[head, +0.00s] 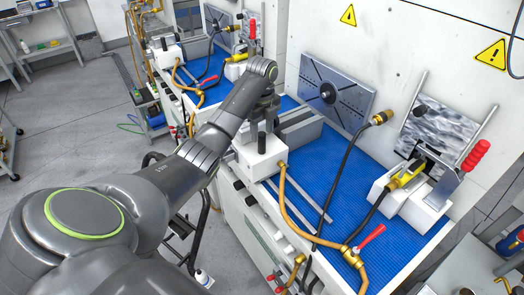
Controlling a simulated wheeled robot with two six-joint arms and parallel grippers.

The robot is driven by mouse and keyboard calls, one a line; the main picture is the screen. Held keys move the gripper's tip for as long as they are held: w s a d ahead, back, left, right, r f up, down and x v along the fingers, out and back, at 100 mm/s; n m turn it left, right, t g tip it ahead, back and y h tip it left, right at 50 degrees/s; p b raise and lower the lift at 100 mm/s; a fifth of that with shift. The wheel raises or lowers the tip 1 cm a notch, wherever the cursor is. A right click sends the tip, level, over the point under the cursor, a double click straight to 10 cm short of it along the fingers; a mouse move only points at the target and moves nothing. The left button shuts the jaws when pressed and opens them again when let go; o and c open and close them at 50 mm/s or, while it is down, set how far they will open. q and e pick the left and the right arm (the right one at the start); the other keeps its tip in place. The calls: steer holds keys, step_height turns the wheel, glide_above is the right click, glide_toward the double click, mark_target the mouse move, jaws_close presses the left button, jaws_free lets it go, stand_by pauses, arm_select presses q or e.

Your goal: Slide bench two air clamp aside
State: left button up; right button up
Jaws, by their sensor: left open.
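My left arm reaches across from the lower left, and my left gripper (263,124) points down over a white clamp block (263,160) at the left end of the near bench. The gripper is open, its dark fingers at the block's top; whether they touch it I cannot tell. The block sits by grey rails, with an orange hose joined to its right side. A second white clamp unit (418,208), with a yellow fitting and a red handle, stands at the bench's right end. Bench numbers are not readable. My right gripper is not in view.
The blue mat (325,172) between the clamp units is mostly clear, crossed by a black hose (343,168). A slotted metal plate (337,92) is on the wall behind. A similar bench stands behind.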

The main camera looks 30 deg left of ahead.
mark_target(262, 144)
arm_select(q)
step_height(262, 144, down, 6)
steer(key=shift+r+p, duration=0.25)
steer(key=shift+p, duration=0.45)
steer(key=shift+f, duration=0.5)
jaws_close()
